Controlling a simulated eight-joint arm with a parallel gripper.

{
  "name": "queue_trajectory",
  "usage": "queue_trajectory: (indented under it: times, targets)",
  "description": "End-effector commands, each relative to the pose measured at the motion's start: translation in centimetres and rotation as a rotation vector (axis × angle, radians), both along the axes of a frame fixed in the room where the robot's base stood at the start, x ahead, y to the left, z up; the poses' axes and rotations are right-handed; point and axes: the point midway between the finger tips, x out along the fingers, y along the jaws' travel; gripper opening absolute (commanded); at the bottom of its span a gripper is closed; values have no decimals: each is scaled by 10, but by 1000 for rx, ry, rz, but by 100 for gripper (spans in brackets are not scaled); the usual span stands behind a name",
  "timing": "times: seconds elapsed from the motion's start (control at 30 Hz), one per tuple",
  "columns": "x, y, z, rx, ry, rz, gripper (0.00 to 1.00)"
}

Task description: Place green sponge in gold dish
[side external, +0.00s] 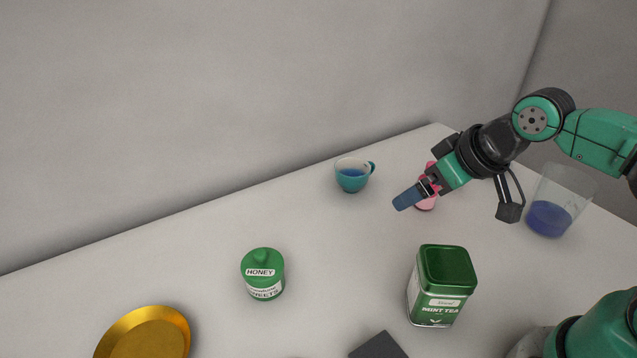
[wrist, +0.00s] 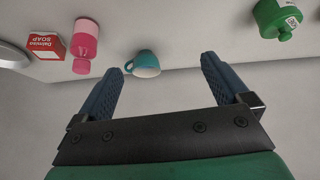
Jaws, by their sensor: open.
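The gold dish (side external: 150,335) lies at the lower left of the side external view, cut off by the bottom edge. I see no green sponge in either view. My gripper (side external: 408,198) is in the air over the right part of the counter, far to the right of the dish and beyond it. In the wrist view my gripper (wrist: 162,65) has its two blue fingers wide apart, with nothing between them. The dish does not show in the wrist view.
A green honey jar (side external: 263,275), a mint tea tin (side external: 440,288), a teal cup (side external: 352,180), a pink bottle (side external: 427,204) and a beaker of blue liquid (side external: 549,217) stand on the counter. A dark block (side external: 378,346) is cut off below. A red soap box (wrist: 46,46) shows too.

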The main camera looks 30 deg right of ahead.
Motion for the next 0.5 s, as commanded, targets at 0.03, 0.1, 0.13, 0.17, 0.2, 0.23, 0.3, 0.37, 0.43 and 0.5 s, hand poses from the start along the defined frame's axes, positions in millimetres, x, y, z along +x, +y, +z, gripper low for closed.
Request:
queue_trajectory:
  times: [0.03, 0.1, 0.13, 0.17, 0.2, 0.23, 0.3, 0.37, 0.43, 0.5]
  targets:
    - [0, -8, 3, 14, -20, -51, 100]
    - [1, -12, 4, 25, -34, -82, 100]
    - [1, -12, 5, 27, -36, -86, 100]
    - [1, -12, 5, 28, -37, -87, 100]
    - [1, -12, 5, 28, -37, -86, 100]
    - [1, -12, 5, 28, -36, -85, 100]
    - [1, -11, 5, 27, -35, -83, 100]
    - [1, -11, 4, 27, -35, -82, 100]
    - [1, -11, 4, 26, -34, -81, 100]
    - [1, -11, 5, 26, -34, -81, 100]
